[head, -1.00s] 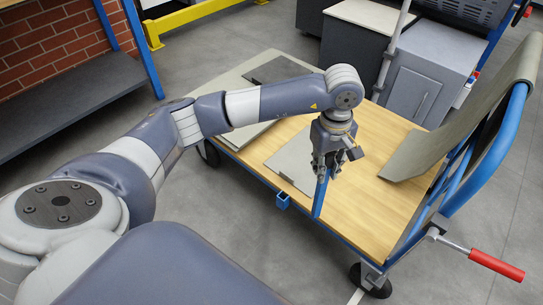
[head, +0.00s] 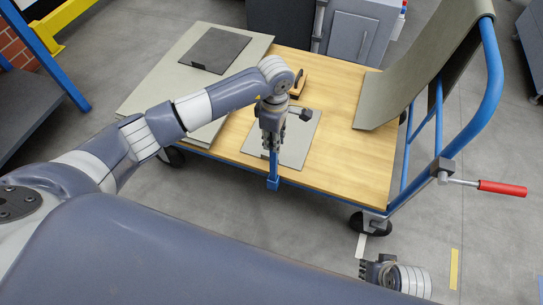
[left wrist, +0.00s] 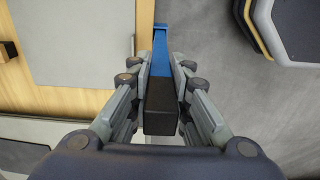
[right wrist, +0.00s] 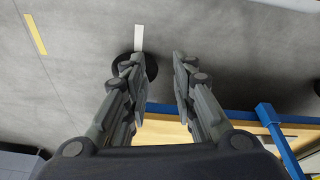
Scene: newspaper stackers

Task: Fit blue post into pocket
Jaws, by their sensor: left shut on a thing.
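The blue post (head: 273,163) is held upright below my left gripper (head: 272,143). The left wrist view shows the post (left wrist: 160,58) and its black end (left wrist: 160,100) between the shut fingers. The blue pocket (head: 273,184) is on the cart's near edge. In the head view the post's lower end lines up with the pocket and appears to meet it; I cannot tell whether it is inside. My right gripper (head: 366,271) hangs low in front of the cart. The right wrist view shows its fingers (right wrist: 162,75) apart and empty.
The cart's wooden deck (head: 340,165) carries grey sheets (head: 225,50) and a dark sheet (head: 215,50). A curved grey sheet (head: 400,85) leans by the blue handle frame (head: 493,80). A red-gripped lever (head: 502,188) sticks out right. The floor in front is open.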

